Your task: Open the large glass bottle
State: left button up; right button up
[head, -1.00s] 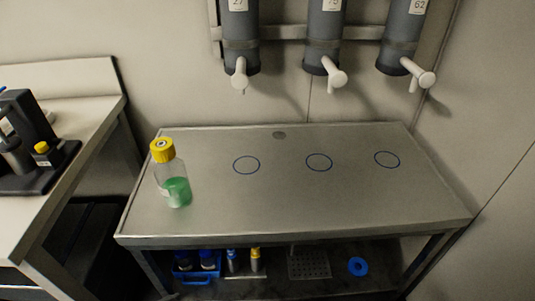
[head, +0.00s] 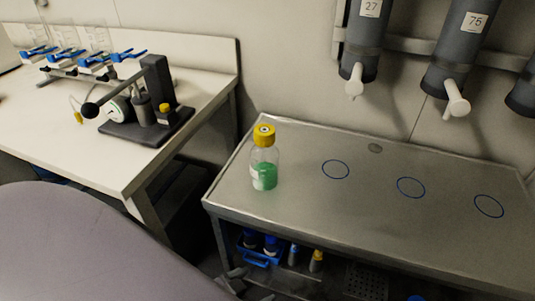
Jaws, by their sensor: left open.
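The large glass bottle (head: 264,172) stands upright near the left end of the metal table. It is clear, with green contents in its lower part and a yellow cap (head: 264,136) on top. My left gripper (head: 243,282) shows small and dark at the bottom edge, below the table's front edge and well apart from the bottle. It is open and empty; part of it is cut off by the frame. My right gripper is not in view.
The metal table (head: 310,215) has blue circles and free room right of the bottle. Grey dispensers (head: 366,40) with white taps hang above it. A white bench (head: 110,165) with dark apparatus (head: 150,110) stands left. A blue rack (head: 258,254) sits on the lower shelf.

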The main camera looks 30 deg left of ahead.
aim_at(264, 162)
jog(key=l+u, duration=0.1)
jog(key=u, duration=0.35)
jog(key=k+l+u, duration=0.1)
jog(key=u, duration=0.3)
